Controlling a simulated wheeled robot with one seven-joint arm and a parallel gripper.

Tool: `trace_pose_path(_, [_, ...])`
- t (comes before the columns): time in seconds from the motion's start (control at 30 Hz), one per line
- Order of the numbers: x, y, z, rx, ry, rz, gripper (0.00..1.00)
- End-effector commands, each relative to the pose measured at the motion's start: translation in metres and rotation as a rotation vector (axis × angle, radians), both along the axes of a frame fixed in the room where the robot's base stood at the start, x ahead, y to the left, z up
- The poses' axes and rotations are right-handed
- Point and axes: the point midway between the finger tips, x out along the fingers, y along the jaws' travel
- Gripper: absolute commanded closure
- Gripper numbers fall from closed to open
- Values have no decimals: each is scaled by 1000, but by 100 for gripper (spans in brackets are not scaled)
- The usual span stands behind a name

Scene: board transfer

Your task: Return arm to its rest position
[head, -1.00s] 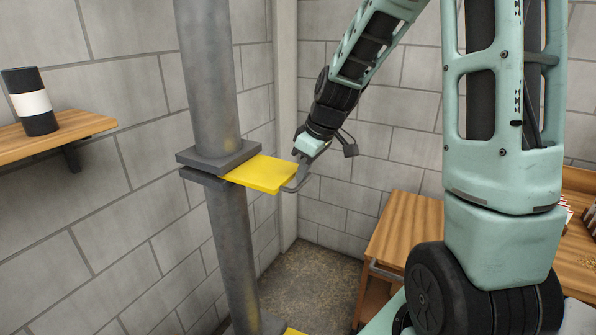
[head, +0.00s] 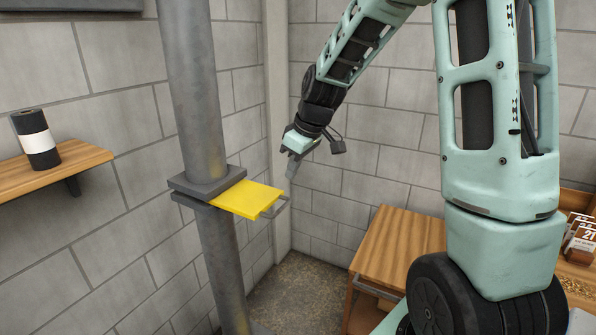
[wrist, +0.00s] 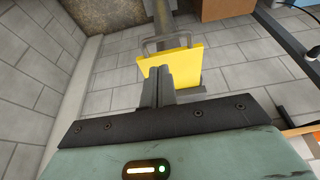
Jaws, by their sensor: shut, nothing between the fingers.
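My gripper (head: 291,168) is shut and empty in the head view, just above and right of the yellow board (head: 245,198). The board lies roughly flat, its left end in the slot between the grey plates (head: 207,184) on the pillar (head: 190,85). A grey handle shows at the board's right end. In the wrist view, my closed fingers (wrist: 157,85) point toward the board (wrist: 185,66) and overlap its edge in the picture. The grey handle (wrist: 165,42) stands out beside it. The fingers look apart from the board in the head view.
A wooden shelf (head: 45,176) with a black-and-white cylinder (head: 36,138) is on the left wall. A wooden table (head: 398,245) stands at the lower right. Several small boxes (head: 580,236) sit at the right edge. The space between the pillar and my arm's column is open.

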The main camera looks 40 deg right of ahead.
Motion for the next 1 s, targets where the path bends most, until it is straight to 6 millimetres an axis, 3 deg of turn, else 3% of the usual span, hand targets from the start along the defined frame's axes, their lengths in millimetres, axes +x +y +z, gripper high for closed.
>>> trace_pose_path(0.73, [1,1,4,0,0,0,100])
trace_pose_path(0.87, [-6,42,-7,13,26,38,100])
trace_pose_path(1.0, [-36,124,-29,27,90,112,100])
